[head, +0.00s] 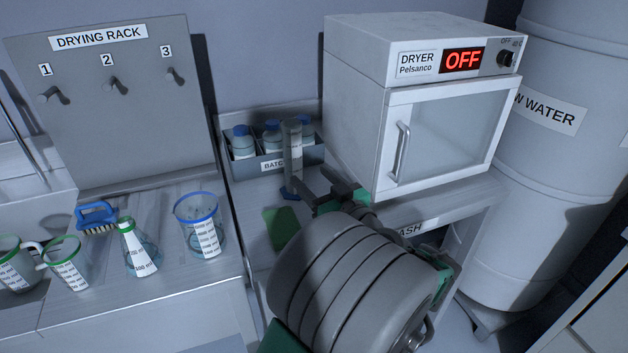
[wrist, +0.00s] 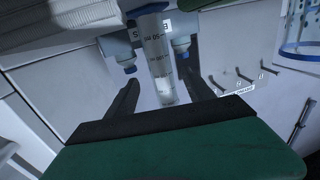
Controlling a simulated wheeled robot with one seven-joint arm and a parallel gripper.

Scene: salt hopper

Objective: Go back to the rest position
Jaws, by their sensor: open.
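My gripper (head: 317,186) is in front of the dryer's left side, low over the bench. In the wrist view its two dark fingers (wrist: 163,82) are spread apart with nothing clamped between them. A clear graduated cylinder (head: 292,150) with a blue foot stands upright on the bench just left of the fingertips. In the wrist view the cylinder (wrist: 155,50) appears inverted, in line with the gap between the fingers. I cannot tell how far beyond the tips it is.
A box (head: 315,157) of blue-capped bottles stands behind the cylinder. The white dryer (head: 360,95), reading OFF, is close on the right, its door closed. The drying rack (head: 130,130) has three empty pegs. A blue-rimmed beaker (head: 198,225), flask (head: 137,250) and brush (head: 97,216) stand left.

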